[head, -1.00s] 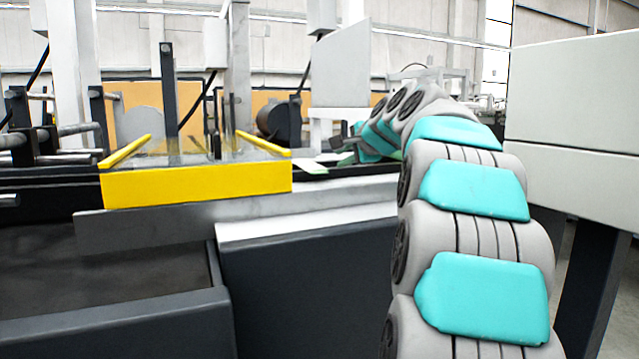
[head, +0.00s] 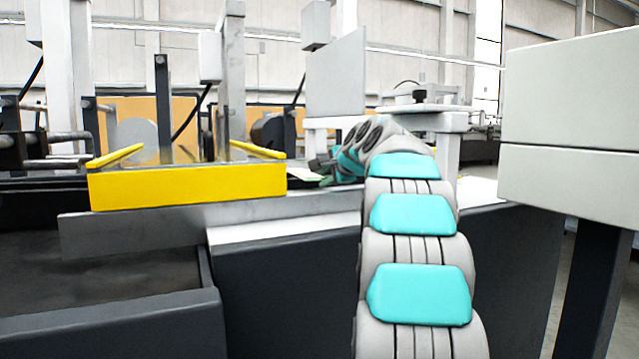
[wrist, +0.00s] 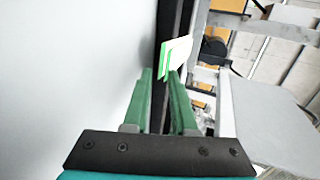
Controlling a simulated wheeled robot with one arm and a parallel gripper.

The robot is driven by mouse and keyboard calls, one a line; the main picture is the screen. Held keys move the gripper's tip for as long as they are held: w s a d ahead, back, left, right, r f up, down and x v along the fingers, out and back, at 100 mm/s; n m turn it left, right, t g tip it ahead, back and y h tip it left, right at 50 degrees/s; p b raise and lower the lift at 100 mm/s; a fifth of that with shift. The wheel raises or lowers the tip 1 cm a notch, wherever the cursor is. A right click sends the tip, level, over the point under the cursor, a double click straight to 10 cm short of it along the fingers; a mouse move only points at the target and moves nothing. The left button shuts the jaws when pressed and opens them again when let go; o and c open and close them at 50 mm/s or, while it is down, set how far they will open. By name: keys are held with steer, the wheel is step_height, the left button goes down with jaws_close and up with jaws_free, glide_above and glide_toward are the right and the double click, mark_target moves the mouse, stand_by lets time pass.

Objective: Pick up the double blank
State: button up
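The double blank (wrist: 177,55) shows in the wrist view as a small pale piece with bright green edges, beyond my fingertips and overlapping the right one in the picture. In the head view a pale flat piece, seemingly the same blank (head: 303,174), lies right of the yellow guard, beside my gripper (head: 322,168). My gripper (wrist: 160,75) has two long green fingers standing apart with a gap between them. I cannot tell whether the right finger touches the blank. In the head view my arm partly hides the fingers.
The yellow guard (head: 190,185) stands left of my gripper. A metal rail (head: 150,228) and a dark machine body (head: 290,290) lie in front. A pale cabinet (head: 575,180) stands close on the right. A grey panel (head: 337,75) rises behind my gripper.

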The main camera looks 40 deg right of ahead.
steer(key=shift+w+d+f+p, duration=0.15)
steer(key=shift+w+p, duration=0.35)
steer(key=shift+w, duration=0.3)
steer(key=shift+w+d+f, duration=0.1)
steer(key=shift+w+f, duration=0.2)
steer(key=shift+c, duration=0.5)
steer(key=shift+c, duration=1.1)
jaws_close()
